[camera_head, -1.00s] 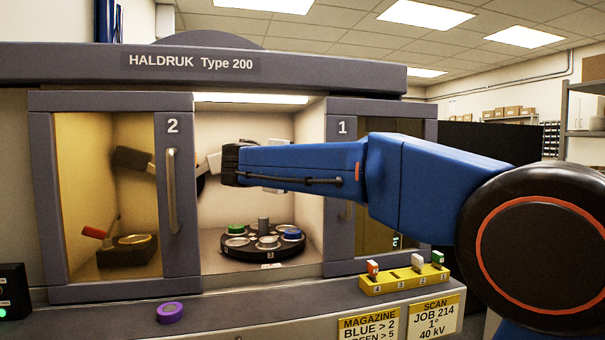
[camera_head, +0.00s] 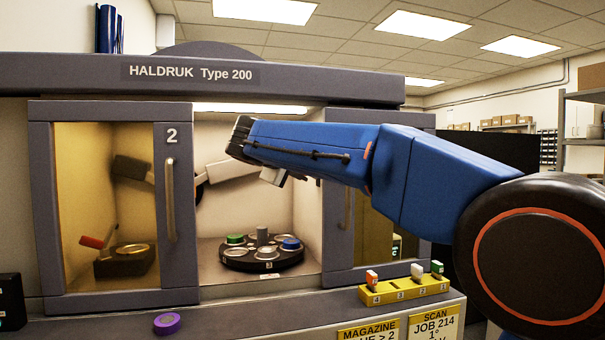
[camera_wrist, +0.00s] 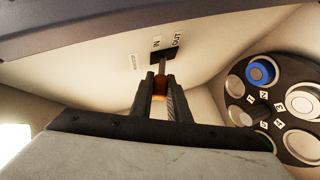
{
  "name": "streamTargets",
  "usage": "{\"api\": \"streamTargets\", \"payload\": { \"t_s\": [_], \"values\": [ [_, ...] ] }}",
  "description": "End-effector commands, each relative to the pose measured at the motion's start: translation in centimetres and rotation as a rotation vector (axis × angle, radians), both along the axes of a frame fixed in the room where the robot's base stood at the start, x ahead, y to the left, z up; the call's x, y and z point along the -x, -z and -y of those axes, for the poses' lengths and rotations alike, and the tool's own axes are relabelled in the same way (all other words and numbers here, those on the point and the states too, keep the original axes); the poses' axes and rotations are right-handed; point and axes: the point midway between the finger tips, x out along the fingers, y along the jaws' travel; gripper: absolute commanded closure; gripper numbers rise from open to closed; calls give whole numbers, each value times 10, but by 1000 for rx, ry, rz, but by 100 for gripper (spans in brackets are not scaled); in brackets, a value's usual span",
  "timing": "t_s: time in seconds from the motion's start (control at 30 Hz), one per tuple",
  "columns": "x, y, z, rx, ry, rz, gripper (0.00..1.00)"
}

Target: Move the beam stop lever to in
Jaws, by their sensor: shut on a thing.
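The beam stop lever (camera_wrist: 163,66) shows in the wrist view as a short rod with an orange-brown grip. It comes out of a dark slot in the chamber's pale wall. The IN label (camera_wrist: 157,42) and the OUT label (camera_wrist: 177,40) sit side by side above the slot. The rod stands near the slot's middle, and I cannot tell which end it is set to. My gripper (camera_wrist: 161,84) is shut on the lever's grip.
A round dark sample carousel (camera_head: 262,258) with green and blue pieces stands below my arm. Door 2 (camera_head: 172,200) and door 1 (camera_head: 340,215) flank the opening. A yellow rack (camera_head: 403,290) and a purple ring (camera_head: 167,323) sit on the front ledge.

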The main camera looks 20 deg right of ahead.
Motion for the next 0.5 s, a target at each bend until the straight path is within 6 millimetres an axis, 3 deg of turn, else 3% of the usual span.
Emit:
{"api": "streamTargets", "payload": {
  "t_s": [0.07,0.1,0.17,0.5],
  "values": [
    [0,1,0,-1,1,0,100],
    [0,1,0,-1,1,0,82],
    [0,1,0,-1,1,0,68],
    [1,0,-1,0,0,0,66]
  ]
}}
